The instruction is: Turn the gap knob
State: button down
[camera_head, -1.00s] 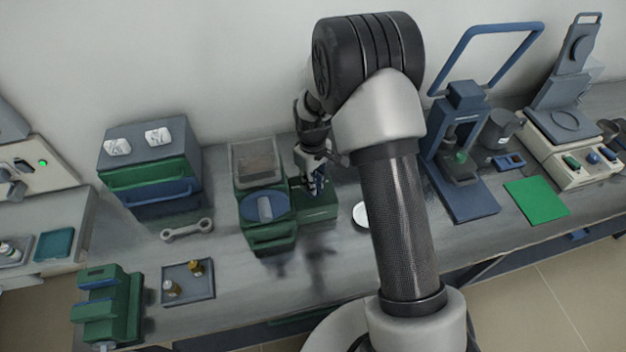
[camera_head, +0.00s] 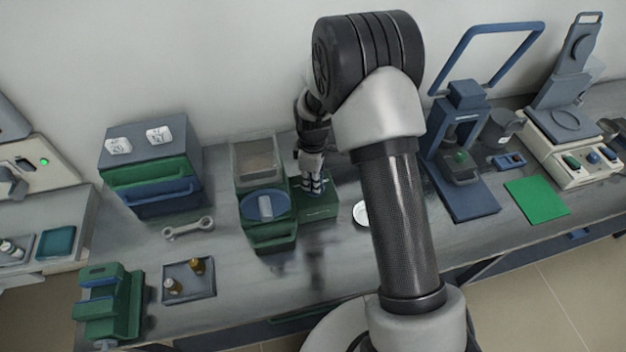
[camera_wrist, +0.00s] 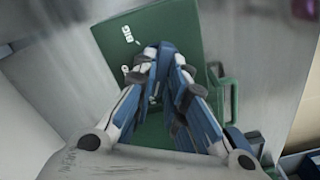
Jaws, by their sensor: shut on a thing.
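My gripper (camera_head: 312,184) is above the small green box (camera_head: 318,208) that stands against the right side of the green machine with the blue round lid. In the wrist view my gripper (camera_wrist: 166,68) has its blue and white fingers close together over the top of the same green box (camera_wrist: 150,30). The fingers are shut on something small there. The gap knob itself is hidden by the fingers, so I cannot make out its shape or angle. Small white marks show on the box's top beside the fingertips.
The green machine (camera_head: 268,230) with a blue lid (camera_head: 263,205) is directly left of the box. A white dish (camera_head: 361,213) lies to its right. A wrench (camera_head: 188,229), a tray with two small bottles (camera_head: 189,293) and a drawer cabinet (camera_head: 150,175) are farther left. A blue press (camera_head: 470,200) stands right.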

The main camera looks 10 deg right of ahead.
jog(key=c, duration=1.6)
grip_release()
notch_tip(320, 180, up, 12)
